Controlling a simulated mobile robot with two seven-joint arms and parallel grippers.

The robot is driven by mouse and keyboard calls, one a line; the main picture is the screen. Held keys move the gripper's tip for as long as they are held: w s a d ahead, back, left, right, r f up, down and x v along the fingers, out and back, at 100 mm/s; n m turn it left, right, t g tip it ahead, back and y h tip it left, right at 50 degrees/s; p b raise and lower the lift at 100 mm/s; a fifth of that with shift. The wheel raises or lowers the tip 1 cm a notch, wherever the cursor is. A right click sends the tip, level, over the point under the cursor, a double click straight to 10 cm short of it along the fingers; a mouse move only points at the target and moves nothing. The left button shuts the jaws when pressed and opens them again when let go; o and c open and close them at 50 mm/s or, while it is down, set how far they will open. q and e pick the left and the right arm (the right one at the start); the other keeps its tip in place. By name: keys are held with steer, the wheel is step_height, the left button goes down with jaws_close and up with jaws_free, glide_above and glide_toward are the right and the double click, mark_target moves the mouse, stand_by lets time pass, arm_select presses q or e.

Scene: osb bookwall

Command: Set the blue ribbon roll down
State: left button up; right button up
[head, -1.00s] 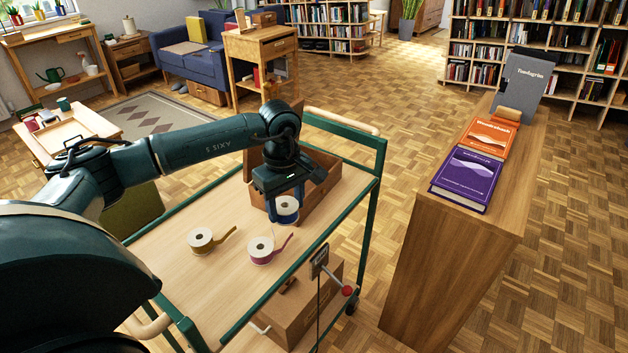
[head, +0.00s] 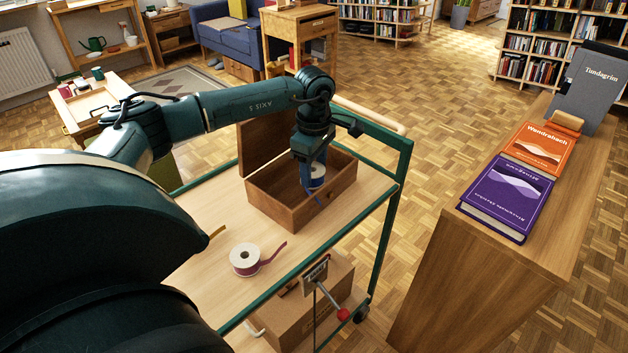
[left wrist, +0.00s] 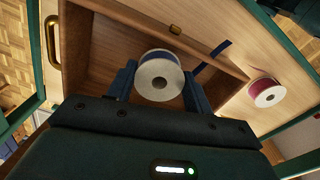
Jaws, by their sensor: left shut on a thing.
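The blue ribbon roll (head: 314,176) is a white-cored spool with a loose blue tail. My left gripper (head: 312,170) is shut on it and holds it at the open wooden box (head: 277,205) on the cart. In the left wrist view the roll (left wrist: 159,77) sits between the two fingers (left wrist: 160,88), over the box interior. I cannot tell whether it touches the box floor. My right gripper is not in view.
A magenta ribbon roll (head: 245,260) lies on the cart top (head: 215,278) in front of the box. The box lid (head: 262,143) stands open at the left. Green cart rails (head: 390,220) border the right side. A wooden cabinet with books (head: 508,197) stands further right.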

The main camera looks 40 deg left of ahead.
mark_target(314, 182)
arm_select(q)
steer(key=shift+f, duration=2.05)
steer(key=shift+f, duration=0.1)
steer(key=o, duration=1)
step_height(314, 182, up, 12)
steer(key=shift+r, duration=0.15)
